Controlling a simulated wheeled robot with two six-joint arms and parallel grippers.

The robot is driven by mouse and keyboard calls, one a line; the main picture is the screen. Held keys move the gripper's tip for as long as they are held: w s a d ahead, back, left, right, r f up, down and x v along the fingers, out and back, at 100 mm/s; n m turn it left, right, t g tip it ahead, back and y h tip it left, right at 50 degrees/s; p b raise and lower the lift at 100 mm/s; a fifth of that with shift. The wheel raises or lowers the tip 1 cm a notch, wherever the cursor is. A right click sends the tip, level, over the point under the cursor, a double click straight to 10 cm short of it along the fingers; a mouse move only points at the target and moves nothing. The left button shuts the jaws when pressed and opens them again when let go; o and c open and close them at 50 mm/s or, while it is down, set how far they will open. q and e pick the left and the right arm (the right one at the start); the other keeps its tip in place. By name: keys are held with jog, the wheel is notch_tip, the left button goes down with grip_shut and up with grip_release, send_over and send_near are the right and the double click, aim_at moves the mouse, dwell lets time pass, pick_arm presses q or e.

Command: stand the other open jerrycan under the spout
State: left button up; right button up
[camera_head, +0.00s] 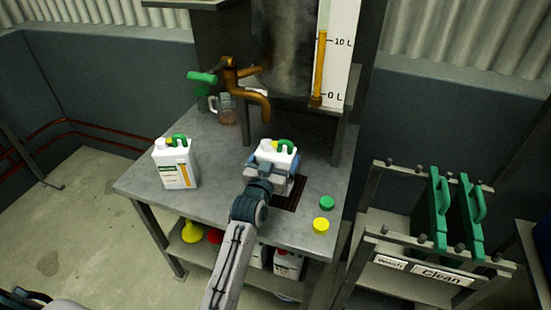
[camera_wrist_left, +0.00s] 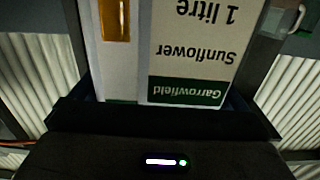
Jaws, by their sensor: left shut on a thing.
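A white jerrycan (camera_head: 285,149) with a green handle is held by my left gripper (camera_head: 272,170), whose jaws are shut on it. In the left wrist view its label (camera_wrist_left: 195,50) reads Garrowfield Sunflower 1 litre, upside down. It is just in front of and below the brown spout (camera_head: 262,103); I cannot tell whether its neck is right under the outlet or its base touches the table. A second white jerrycan (camera_head: 175,165) with a green handle stands upright at the table's left. My right gripper is not in view.
The grey table (camera_head: 225,190) has a dark grate (camera_head: 288,197) near the held jerrycan. A green cap (camera_head: 327,203) and a yellow cap (camera_head: 321,225) lie at the right. A rack (camera_head: 400,240) holds green cans at right.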

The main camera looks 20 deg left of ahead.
pick_arm(q)
jog(key=o, duration=1.2)
jog(key=shift+c, duration=0.2)
jog(key=shift+s, duration=0.2)
jog(key=s+b, duration=0.1)
jog(key=s, duration=1)
jog(key=shift+s+a, duration=0.2)
jog(key=shift+s, duration=0.15)
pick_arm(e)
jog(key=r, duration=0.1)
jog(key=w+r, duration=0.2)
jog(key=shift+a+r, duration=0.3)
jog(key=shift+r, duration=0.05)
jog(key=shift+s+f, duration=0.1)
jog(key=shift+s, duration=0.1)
